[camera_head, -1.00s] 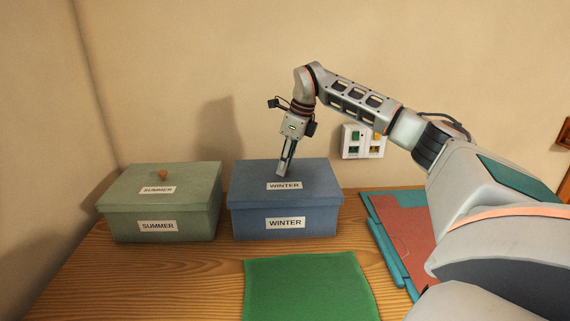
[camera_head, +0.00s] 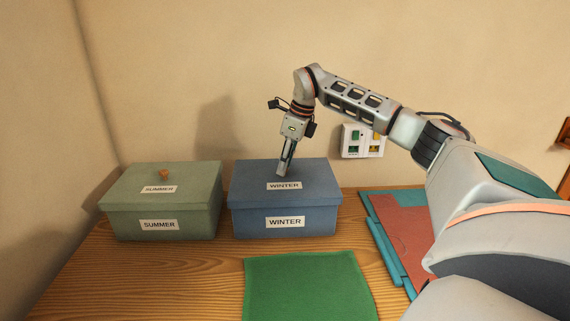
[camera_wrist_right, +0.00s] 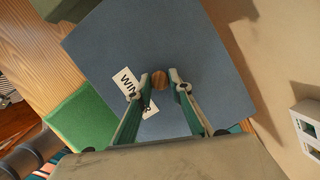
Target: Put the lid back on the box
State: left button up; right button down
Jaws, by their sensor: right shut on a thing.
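The blue box (camera_head: 250,224) with a WINTER label stands on the wooden table. Its blue lid (camera_head: 312,173), with its own WINTER label, lies level over the box top, edges lined up, with no gap I can see. The lid also fills the middle of the right wrist view (camera_wrist_right: 200,45). My right gripper (camera_head: 282,173) points down at the lid's middle. In the wrist view its fingers (camera_wrist_right: 162,82) are shut on the lid's round wooden knob (camera_wrist_right: 159,80). The knob is hidden in the head view. My left gripper is not in view.
A green lidded box (camera_head: 165,210) labelled SUMMER, with a wooden knob (camera_head: 165,173), stands close to the left. A green cloth (camera_head: 308,285) lies in front. Teal and red flat items (camera_head: 400,225) lie right. The wall with a switch panel (camera_head: 362,141) is behind.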

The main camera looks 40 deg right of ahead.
jog(key=c, duration=1.8)
grip_release()
jog(key=shift+o, duration=0.2)
jog(key=shift+r, duration=0.1)
jog(key=v, duration=1.1)
jog(key=shift+s+r, duration=0.15)
jog(key=shift+r, duration=0.25)
